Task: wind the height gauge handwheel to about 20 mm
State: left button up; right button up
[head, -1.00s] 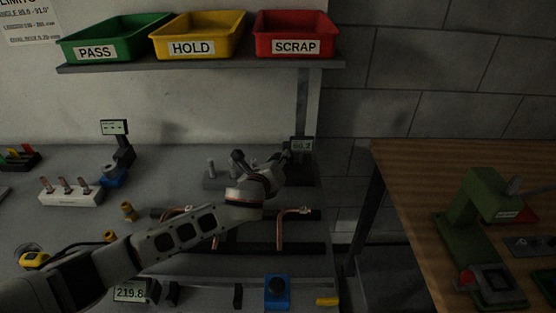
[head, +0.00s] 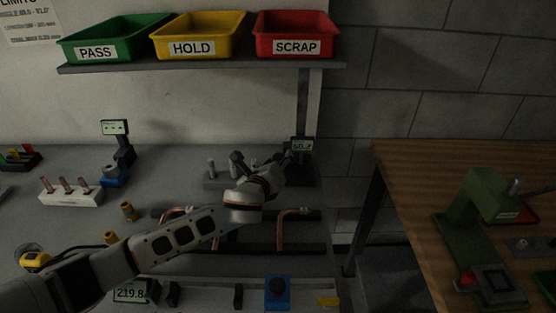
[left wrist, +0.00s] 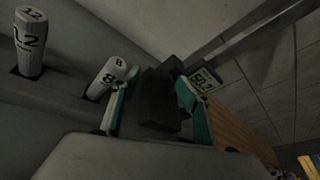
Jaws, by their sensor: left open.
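The height gauge shows as a lit display (head: 301,144) on a dark post at the back right of the bench. In the left wrist view the display (left wrist: 203,80) is tilted and seems to read about 50; the last digit is unclear. My left gripper (head: 285,163) is at the gauge, just below and left of the display. In the left wrist view its two teal-lined fingers (left wrist: 157,100) stand apart on either side of a dark block (left wrist: 158,97) of the gauge. I cannot tell whether they touch it. The handwheel is not clearly visible. My right gripper is out of view.
Numbered white cylinders (left wrist: 31,30) stand left of the fingers. Copper tubes (head: 281,232) lie on dark rails under my left arm. PASS, HOLD and SCRAP bins (head: 295,35) are on the shelf above. A wooden table (head: 420,200) with a green press stands right.

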pick_arm(q)
jog(key=v, duration=0.6)
jog(key=shift+s+a+r, duration=0.15)
jog(key=shift+s+a, duration=0.1)
jog(key=shift+s, duration=0.1)
jog(key=shift+s+a, duration=0.1)
jog(key=shift+s, duration=0.05)
